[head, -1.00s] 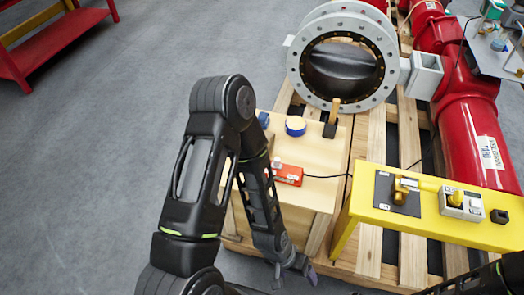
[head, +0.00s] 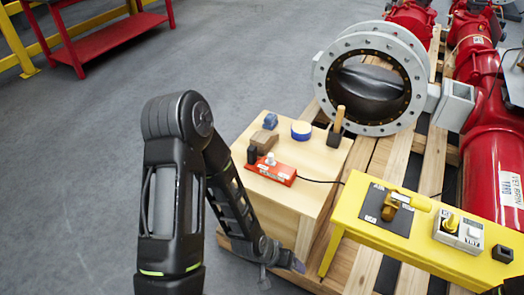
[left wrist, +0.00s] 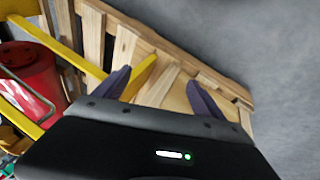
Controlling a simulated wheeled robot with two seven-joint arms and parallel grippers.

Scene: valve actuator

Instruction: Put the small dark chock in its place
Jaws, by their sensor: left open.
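A small black block (head: 252,155) stands on the wooden box top at its left edge, beside a red device. Another small dark block (head: 502,254), with a square recess or face on top, sits at the right end of the yellow bench (head: 462,264). I cannot tell for sure which is the chock. My left gripper (head: 282,274) hangs low in front of the wooden box, below its top and away from both blocks. In the left wrist view its purple fingers (left wrist: 160,78) are spread with nothing between them. My right gripper is out of view.
The wooden box (head: 320,178) also bears a brown-and-blue block (head: 265,139), a blue-rimmed roll (head: 301,130), a wooden-handled tool (head: 337,122) and the red device (head: 271,170) with its cable. The yellow bench holds a yellow lever (head: 391,207) and a grey switch box (head: 460,233). A large valve (head: 372,85) stands behind.

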